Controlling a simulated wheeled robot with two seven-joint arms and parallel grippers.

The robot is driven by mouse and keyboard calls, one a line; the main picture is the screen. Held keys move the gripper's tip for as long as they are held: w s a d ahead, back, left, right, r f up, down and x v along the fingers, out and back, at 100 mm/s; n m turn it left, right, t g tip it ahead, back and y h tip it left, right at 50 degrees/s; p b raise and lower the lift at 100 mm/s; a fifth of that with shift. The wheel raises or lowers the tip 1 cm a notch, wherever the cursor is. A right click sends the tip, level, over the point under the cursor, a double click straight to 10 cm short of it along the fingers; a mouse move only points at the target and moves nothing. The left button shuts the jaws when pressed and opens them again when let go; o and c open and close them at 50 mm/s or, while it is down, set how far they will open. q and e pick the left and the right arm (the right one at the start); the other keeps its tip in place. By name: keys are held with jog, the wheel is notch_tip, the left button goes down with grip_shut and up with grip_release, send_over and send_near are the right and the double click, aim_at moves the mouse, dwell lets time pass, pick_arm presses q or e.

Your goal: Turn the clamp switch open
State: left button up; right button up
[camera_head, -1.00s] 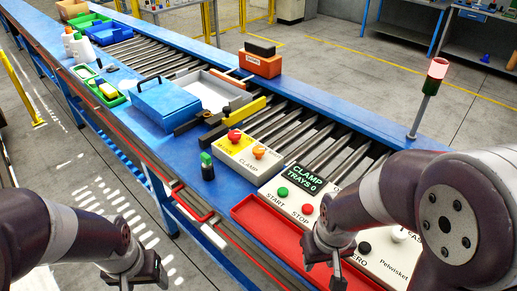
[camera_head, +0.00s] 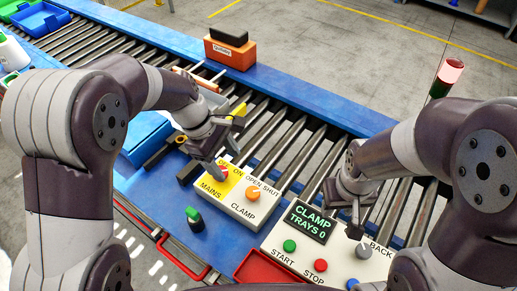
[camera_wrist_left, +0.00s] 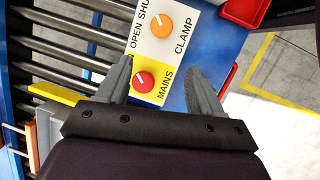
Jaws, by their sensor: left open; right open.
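The clamp switch is an orange knob (camera_head: 253,195) under the words OPEN and SHUT on a white and yellow panel (camera_head: 240,211). I cannot tell which word it points to. The orange knob also shows at the top of the left wrist view (camera_wrist_left: 160,24). A red MAINS knob (camera_wrist_left: 145,81) sits beside it. My left gripper (camera_head: 217,166) is open above the MAINS end of the panel. In the left wrist view its fingers (camera_wrist_left: 165,78) spread either side of the red knob, apart from the orange one. My right gripper (camera_head: 356,229) is open over the control box.
The control box has a CLAMP TRAYS 0 display (camera_head: 306,225), a green START button (camera_head: 289,246), a red STOP button (camera_head: 320,265) and a grey knob (camera_head: 363,251). A red tray (camera_head: 262,268) and a green-capped bottle (camera_head: 194,219) are in front. Rollers run behind.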

pick_arm(q)
jog(key=w+n, duration=0.1)
jog(key=w, duration=0.1)
jog(key=n, duration=0.2)
send_near(253, 191)
jog(key=s+r, duration=0.1)
jog(key=r, duration=0.1)
jog(key=shift+g, duration=0.3)
jog(key=f, duration=0.3)
jog(key=w+d+f+p, duration=0.1)
jog(key=f, duration=0.1)
jog(key=d+f+p, duration=0.1)
jog(key=f, duration=0.2)
jog(key=shift+w+f, duration=0.25)
jog(key=shift+f, duration=0.1)
jog(key=shift+s+d+f, duration=0.35)
jog(key=shift+s+f, duration=0.15)
jog(key=shift+f, duration=0.1)
jog(key=shift+s+d, duration=0.1)
jog(key=shift+s, duration=0.15)
jog(key=shift+w, duration=0.1)
jog(key=shift+w+f, duration=0.15)
jog(key=shift+w, duration=0.05)
jog(key=c, duration=0.4)
jog(key=shift+w, duration=0.1)
jog(key=c, duration=0.5)
jog(key=shift+c, duration=0.6)
pick_arm(e)
notch_tip(253, 191, up, 2)
jog(key=shift+r, duration=0.15)
